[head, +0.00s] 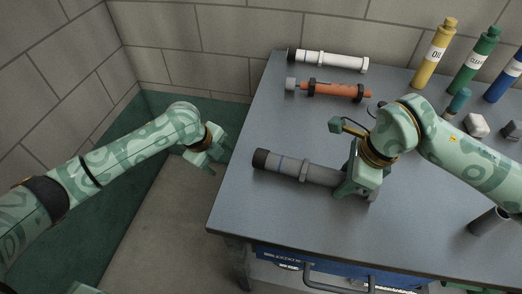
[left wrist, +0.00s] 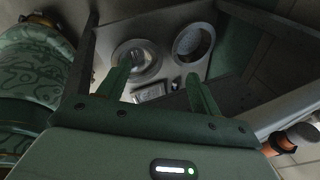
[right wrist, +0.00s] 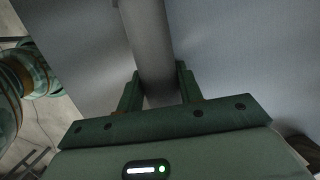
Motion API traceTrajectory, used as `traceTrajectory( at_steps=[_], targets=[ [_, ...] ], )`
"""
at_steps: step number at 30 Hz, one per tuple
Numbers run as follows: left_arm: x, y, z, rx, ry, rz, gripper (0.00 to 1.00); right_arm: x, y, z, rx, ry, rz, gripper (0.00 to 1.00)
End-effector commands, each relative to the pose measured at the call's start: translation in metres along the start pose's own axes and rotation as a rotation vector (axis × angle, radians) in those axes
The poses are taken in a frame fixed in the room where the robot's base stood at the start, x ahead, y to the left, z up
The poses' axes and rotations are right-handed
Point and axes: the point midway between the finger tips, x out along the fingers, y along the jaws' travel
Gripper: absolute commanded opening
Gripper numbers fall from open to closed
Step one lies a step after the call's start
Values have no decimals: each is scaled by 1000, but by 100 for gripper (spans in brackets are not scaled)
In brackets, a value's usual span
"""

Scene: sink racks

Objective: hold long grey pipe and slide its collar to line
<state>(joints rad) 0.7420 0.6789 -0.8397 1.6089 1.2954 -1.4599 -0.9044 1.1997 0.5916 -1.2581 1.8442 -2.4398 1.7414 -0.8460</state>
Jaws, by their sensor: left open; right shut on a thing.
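The long grey pipe (head: 325,175) lies on the table, with a black cap (head: 260,158) on its left end. A grey collar (head: 304,170) sits around it near the middle. A thin bluish line (head: 281,163) shows between cap and collar, apart from the collar. In the right wrist view the pipe (right wrist: 150,45) runs between the fingers. My left gripper (head: 214,160) is open and empty, left of the table edge and apart from the pipe; its fingers show in the left wrist view (left wrist: 160,90).
Behind lie a white pipe (head: 330,60) and an orange pipe (head: 338,90) with black rings. Yellow (head: 434,58), green (head: 474,62) and blue (head: 503,77) bottles stand at back right. A dark grey cylinder (head: 488,221) is at right. The table's front left is clear.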

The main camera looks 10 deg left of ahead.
Motion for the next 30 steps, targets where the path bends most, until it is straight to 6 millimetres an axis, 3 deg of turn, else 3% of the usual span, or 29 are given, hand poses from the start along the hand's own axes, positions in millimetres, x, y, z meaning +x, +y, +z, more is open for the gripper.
traceTrajectory(
  at_steps=[1,3,9,11,14,24,30],
  targets=[
    [-29,-10,-3,141,-7,14,65,0,0,0,1,1,0,16],
    [-65,-12,-9,345,-10,56,65,0,0,0,1,1,0,16],
    [-155,5,-24,840,-20,211,65,1,0,0,1,1,0,16],
    [-178,7,-34,876,-17,255,65,1,0,0,1,1,0,16],
    [-185,-4,-55,688,-4,269,65,1,0,0,0,1,0,16],
    [-181,-54,-120,-89,46,272,65,1,0,0,0,1,0,16],
    [-179,-64,-138,-304,56,290,65,1,0,0,0,1,1,16]
  ],
)
